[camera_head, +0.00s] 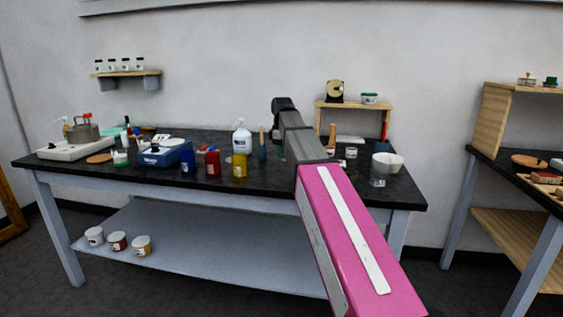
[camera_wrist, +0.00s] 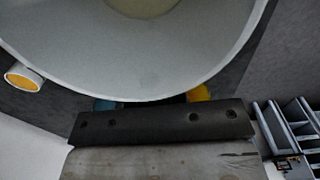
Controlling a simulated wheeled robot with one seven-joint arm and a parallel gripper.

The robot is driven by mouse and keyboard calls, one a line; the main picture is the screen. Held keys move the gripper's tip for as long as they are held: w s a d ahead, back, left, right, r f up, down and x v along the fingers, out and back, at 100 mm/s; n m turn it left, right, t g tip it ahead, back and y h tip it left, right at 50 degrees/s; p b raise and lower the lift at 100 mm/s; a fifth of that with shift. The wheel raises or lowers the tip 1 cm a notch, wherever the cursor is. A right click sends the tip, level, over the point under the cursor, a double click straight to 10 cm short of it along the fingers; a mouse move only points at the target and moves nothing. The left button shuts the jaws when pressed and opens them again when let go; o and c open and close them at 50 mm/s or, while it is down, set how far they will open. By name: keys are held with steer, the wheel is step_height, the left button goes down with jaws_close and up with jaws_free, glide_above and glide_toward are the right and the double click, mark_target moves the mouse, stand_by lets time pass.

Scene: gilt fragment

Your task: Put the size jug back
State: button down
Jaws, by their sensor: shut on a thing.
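A large pale grey-white round vessel, which looks like the size jug (camera_wrist: 225,60), fills the top of the wrist view. I look into its open mouth, which has a dull yellowish floor or contents. My gripper (camera_wrist: 155,108) is shut on this vessel at its near side; the fingertips are mostly hidden. In the head view my dark and pink arm reaches over the black-topped workbench (camera_head: 210,187), and it hides the gripper and the held vessel.
Blue (camera_head: 188,163), red (camera_head: 212,162) and yellow (camera_head: 239,165) containers stand left of my arm. A white bowl (camera_head: 394,160) and a clear beaker (camera_head: 378,178) stand right. A small wooden riser (camera_head: 350,104) is behind. Jars stand on the lower shelf (camera_head: 200,225).

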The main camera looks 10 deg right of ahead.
steer(key=shift+f, duration=1.9)
steer(key=c, duration=1.2)
jaws_free()
steer(key=shift+f, duration=0.15)
steer(key=shift+o, duration=0.2)
step_height(320, 180, up, 12)
steer(key=shift+r, duration=0.15)
